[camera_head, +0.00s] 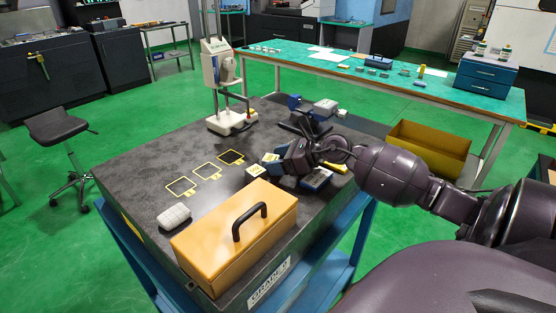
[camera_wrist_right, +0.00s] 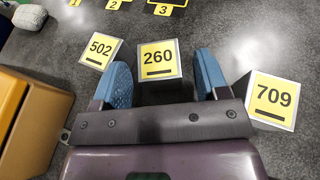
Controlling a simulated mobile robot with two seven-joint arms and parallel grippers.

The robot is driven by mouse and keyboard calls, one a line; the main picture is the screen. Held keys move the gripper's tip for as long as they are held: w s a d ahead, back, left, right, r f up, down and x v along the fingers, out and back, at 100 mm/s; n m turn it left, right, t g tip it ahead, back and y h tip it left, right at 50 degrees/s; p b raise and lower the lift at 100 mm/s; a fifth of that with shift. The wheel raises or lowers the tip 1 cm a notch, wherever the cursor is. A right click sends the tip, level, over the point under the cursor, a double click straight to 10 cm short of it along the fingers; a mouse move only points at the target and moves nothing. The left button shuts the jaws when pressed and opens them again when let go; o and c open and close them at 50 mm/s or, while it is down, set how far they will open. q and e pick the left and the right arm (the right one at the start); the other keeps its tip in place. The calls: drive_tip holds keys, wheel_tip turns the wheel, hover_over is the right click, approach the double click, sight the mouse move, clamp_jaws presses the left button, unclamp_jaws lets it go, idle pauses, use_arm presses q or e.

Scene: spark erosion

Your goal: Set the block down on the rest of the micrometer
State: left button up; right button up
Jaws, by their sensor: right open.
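In the head view, my right gripper (camera_head: 275,156) is low over the table, hiding part of the blocks. A blue and grey device (camera_head: 322,108) behind it may be the micrometer, partly hidden. My left gripper is not in view.
An orange case (camera_head: 225,250) with a black handle stands at the table's front. A white rounded object (camera_head: 174,217) lies to its left. A pale column instrument (camera_head: 222,75) stands at the back. Yellow outlined squares (camera_head: 206,171) mark bare stone at left.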

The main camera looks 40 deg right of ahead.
drive_tip(key=shift+r, duration=0.2)
drive_tip(key=p+v, duration=0.1)
drive_tip(key=v, duration=1.1)
idle(0.4)
